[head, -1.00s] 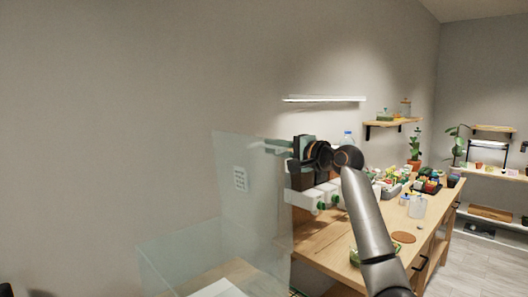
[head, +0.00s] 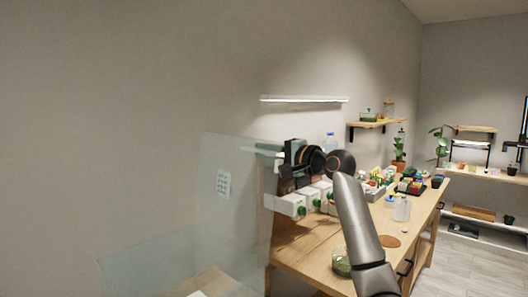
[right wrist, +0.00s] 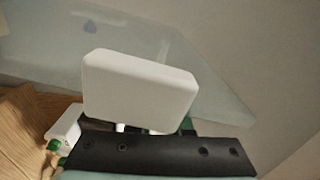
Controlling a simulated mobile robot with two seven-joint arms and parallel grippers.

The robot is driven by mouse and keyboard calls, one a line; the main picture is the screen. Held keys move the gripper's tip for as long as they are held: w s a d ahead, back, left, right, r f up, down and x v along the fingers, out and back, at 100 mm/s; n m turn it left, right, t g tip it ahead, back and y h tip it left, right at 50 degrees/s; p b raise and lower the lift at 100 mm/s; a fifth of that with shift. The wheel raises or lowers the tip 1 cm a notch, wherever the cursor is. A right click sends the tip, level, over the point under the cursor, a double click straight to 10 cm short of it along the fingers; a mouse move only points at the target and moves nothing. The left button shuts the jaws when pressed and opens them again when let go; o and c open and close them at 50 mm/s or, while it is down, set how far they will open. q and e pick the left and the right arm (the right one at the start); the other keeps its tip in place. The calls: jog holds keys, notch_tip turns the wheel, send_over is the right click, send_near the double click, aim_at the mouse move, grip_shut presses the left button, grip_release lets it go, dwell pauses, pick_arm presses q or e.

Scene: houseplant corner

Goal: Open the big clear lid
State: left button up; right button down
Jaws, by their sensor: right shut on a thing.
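The big clear lid (head: 228,160) stands tilted up as a see-through, greenish panel at the left of the head view. It also shows as a pale sheet across the top of the right wrist view (right wrist: 45,40). My right gripper (head: 264,151) is at the lid's right edge, near its top, and is shut on it. In the right wrist view a white rounded block (right wrist: 140,88) fills the middle and hides the exact contact. Below the lid are the clear walls of a box (head: 150,265). My left gripper is not in view.
A wooden bench (head: 310,250) runs along the wall, with white units with green knobs (head: 290,205) close below my right gripper. Pots, a clear jug (head: 402,208) and a green bowl (head: 342,262) stand on it. A wall shelf (head: 375,123) is behind.

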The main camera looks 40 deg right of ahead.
jog(key=shift+f, duration=0.15)
jog(key=c, duration=0.9)
grip_release()
jog(key=shift+s+d+b, duration=0.15)
jog(key=shift+s+b, duration=0.65)
jog(key=shift+s, duration=1.3)
jog(key=shift+s+d+b, duration=0.2)
jog(key=shift+s+b, duration=0.55)
jog(key=shift+s, duration=1.3)
jog(key=shift+s+d+b, duration=0.15)
jog(key=shift+s+b, duration=0.65)
jog(key=shift+s, duration=1.3)
